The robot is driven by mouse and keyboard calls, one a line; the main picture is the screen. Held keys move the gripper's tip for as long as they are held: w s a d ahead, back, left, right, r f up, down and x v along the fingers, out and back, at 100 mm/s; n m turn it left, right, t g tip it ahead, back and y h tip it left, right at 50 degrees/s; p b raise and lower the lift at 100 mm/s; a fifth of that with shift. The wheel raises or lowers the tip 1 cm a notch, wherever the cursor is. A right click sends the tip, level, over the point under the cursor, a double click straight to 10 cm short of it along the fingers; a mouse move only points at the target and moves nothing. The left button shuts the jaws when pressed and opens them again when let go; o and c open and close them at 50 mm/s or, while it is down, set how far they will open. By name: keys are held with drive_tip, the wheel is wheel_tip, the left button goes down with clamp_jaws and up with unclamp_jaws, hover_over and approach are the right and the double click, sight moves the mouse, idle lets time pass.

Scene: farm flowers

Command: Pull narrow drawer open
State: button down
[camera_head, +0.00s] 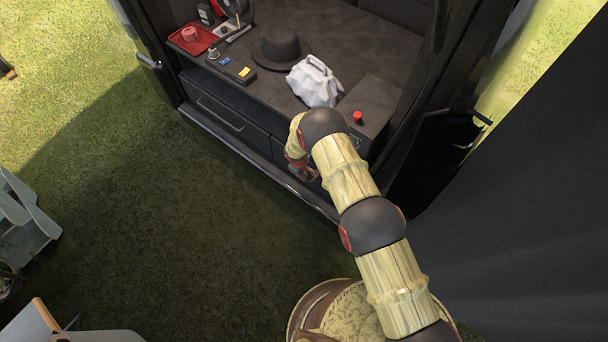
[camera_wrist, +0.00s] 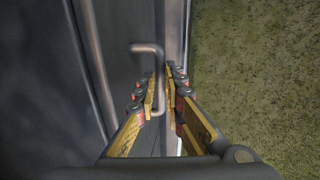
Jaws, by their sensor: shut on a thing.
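The narrow drawer is in the lower front of the dark cabinet, right of the wide drawer (camera_head: 222,118); my arm hides most of it in the head view. In the wrist view a bent metal handle (camera_wrist: 148,48) stands out from a dark front (camera_wrist: 130,22). My gripper (camera_wrist: 161,83) has its yellow-and-black fingers on either side of this handle and is shut on it. In the head view my gripper (camera_head: 304,174) is low at the cabinet front, partly hidden by my arm. I cannot tell whether the drawer is out at all.
The counter above holds a red tray (camera_head: 190,39), a dark hat (camera_head: 276,48), a white bag (camera_head: 315,82) and a dark box (camera_head: 368,105) with a red knob. Grass (camera_head: 150,210) in front of the cabinet is clear. Grey crates (camera_head: 22,220) stand at the left.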

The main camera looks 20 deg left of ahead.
drive_tip(key=shift+s, duration=0.15)
idle(0.3)
drive_tip(key=s+a+b, duration=0.2)
drive_tip(key=s+a, duration=0.3)
drive_tip(key=s, duration=0.7)
drive_tip(key=s+a+b, duration=0.3)
drive_tip(key=s+a, duration=0.2)
drive_tip(key=s, duration=0.8)
drive_tip(key=shift+s+a, duration=0.2)
drive_tip(key=shift+a, duration=0.15)
drive_tip(key=c, duration=2)
unclamp_jaws()
drive_tip(key=shift+o, duration=0.6)
wheel_tip(320, 180, up, 12)
drive_tip(key=s, duration=0.2)
drive_tip(key=shift+a, duration=0.4)
drive_tip(key=shift+f, duration=0.1)
